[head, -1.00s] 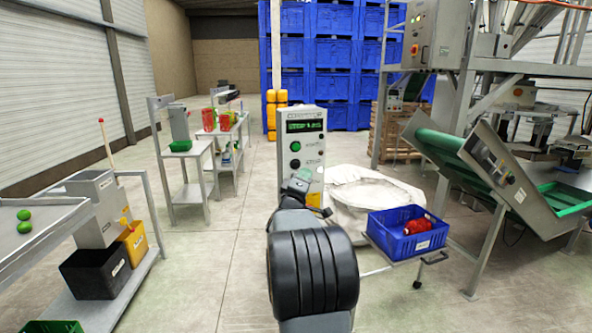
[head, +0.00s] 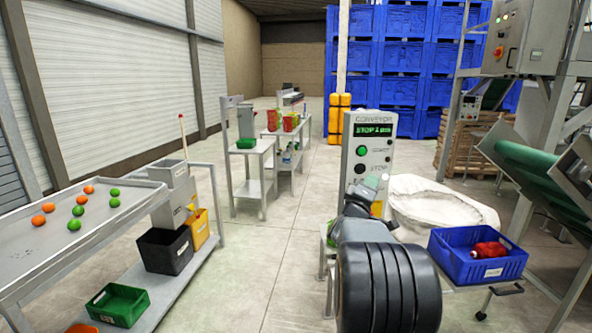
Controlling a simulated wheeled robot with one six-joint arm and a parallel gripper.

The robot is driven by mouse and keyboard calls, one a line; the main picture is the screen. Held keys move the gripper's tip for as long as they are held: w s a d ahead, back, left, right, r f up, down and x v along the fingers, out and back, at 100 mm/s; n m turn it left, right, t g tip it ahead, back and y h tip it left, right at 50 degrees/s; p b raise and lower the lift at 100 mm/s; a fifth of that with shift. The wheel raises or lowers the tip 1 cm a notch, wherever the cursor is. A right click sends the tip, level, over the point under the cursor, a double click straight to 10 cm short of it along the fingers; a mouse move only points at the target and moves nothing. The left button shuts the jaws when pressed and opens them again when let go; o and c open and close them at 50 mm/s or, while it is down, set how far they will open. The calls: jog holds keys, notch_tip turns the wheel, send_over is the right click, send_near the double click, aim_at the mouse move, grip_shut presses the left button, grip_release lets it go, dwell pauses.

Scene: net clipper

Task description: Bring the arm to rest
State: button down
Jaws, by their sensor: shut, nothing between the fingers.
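My arm reaches forward from the bottom right of the head view, with its thick black ribbed part nearest the camera. My gripper (head: 366,196) is at the far end, small and partly hidden by the arm. It is shut and holds nothing that I can see. It shows in front of the lower part of the grey conveyor control box (head: 368,150), which has a green display and several buttons. I cannot tell whether the gripper touches the box.
A blue crate (head: 455,272) with a red net item (head: 489,249) stands right of my arm. A white sack (head: 440,213) is behind it. A sorting table (head: 60,203) with orange and green balls is at left. Open floor (head: 255,270) lies between.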

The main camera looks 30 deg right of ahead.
jog(key=w+a+f+m+t+y, duration=0.2)
jog(key=w+f+y, duration=0.2)
jog(key=f+y, duration=0.4)
jog(key=s+a+f+m+g+y, duration=0.1)
jog(key=s+a+f+g+y, duration=0.1)
jog(key=a+f+y, duration=1)
jog(key=s+a+n+g, duration=0.1)
jog(key=s+a+g, duration=0.1)
jog(key=s+a, duration=0.6)
jog(key=s+a+n+g+y, duration=0.1)
jog(key=s+a+g, duration=0.2)
jog(key=s+a, duration=0.5)
jog(key=a, duration=0.9)
jog(key=shift+s+r+p, duration=0.3)
jog(key=shift+s+p, duration=0.05)
jog(key=shift+s, duration=0.05)
